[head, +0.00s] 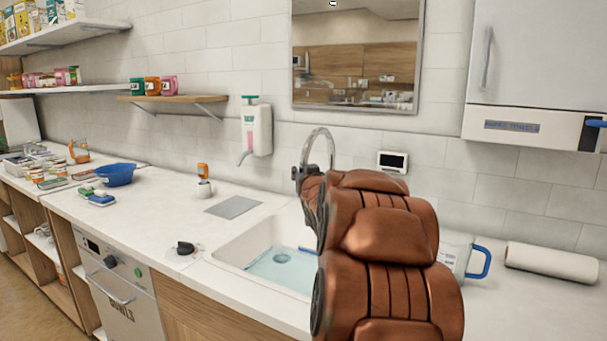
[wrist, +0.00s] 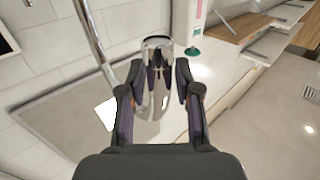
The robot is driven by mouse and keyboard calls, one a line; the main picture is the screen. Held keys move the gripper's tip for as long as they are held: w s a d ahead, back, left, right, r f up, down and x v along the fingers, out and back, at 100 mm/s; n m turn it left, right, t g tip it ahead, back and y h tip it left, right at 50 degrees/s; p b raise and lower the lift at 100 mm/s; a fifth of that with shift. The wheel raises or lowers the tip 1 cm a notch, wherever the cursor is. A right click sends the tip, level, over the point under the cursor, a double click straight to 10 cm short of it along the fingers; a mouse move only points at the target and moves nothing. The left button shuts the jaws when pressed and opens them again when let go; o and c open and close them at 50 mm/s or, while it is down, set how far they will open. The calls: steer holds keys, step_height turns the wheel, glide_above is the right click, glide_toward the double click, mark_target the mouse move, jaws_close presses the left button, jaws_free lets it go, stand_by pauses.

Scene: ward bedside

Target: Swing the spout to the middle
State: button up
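The chrome tap spout (head: 320,133) arches above the white sink (head: 234,252), at the back near the wall. My copper-coloured arm hides the tap's base and the sink's right part. My gripper (head: 300,178) is at the spout's left, down-turned end. In the wrist view, which is upside down, the spout's tube (wrist: 91,30) runs down on the left. Its chrome end appears between the two fingers of my gripper (wrist: 160,70). The fingers are apart, one on each side of it. I cannot tell whether they touch it.
Pale blue water or lining (head: 275,268) shows in the sink. A soap dispenser (head: 256,130) hangs on the wall to the left, below the mirror's level (head: 355,60). A jug with a blue handle (head: 480,262) and a paper roll (head: 552,262) are on the right.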

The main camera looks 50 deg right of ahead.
steer(key=shift+o, duration=1)
steer(key=v, duration=1.2)
steer(key=shift+r, duration=0.1)
